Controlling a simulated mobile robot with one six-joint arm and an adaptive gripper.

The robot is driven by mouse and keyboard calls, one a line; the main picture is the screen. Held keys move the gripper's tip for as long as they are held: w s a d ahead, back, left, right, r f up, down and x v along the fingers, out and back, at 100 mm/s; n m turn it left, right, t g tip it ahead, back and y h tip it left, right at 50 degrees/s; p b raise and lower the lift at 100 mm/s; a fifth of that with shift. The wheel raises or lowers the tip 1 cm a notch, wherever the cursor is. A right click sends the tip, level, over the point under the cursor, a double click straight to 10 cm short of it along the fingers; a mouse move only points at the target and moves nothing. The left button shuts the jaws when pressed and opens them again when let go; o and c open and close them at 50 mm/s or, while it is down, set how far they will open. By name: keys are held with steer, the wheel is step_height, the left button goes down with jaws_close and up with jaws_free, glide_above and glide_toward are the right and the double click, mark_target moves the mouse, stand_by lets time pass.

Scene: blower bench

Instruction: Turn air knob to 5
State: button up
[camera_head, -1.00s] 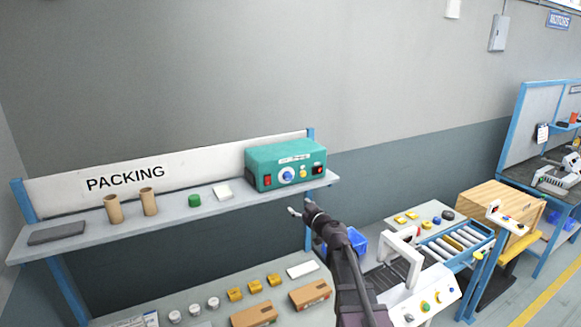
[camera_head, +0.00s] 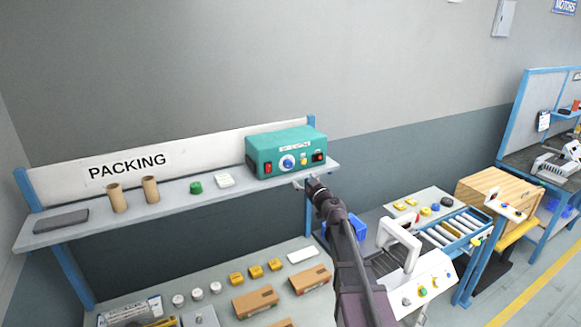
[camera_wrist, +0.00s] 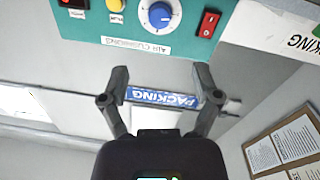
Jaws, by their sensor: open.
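The air knob (camera_head: 287,161) is a round blue knob with a white dial ring on the front of a green box (camera_head: 262,143) standing on the shelf. My gripper (camera_head: 307,183) is below and in front of the box, to the right of the knob in the head view. In the wrist view its two fingers (camera_wrist: 161,72) are spread apart with nothing between them, and they are apart from the knob. The knob's exact setting is too small to read.
A red switch (camera_wrist: 208,24) and a yellow button (camera_wrist: 116,5) flank the knob. The shelf (camera_head: 100,222) also holds cardboard tubes (camera_head: 151,189), a green roll (camera_head: 196,187) and a white pad (camera_head: 224,181). A lower bench (camera_head: 215,270) holds boxes. A conveyor machine (camera_head: 425,275) stands at right.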

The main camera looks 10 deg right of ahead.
mark_target(289, 165)
steer(key=x, duration=1.2)
jaws_close()
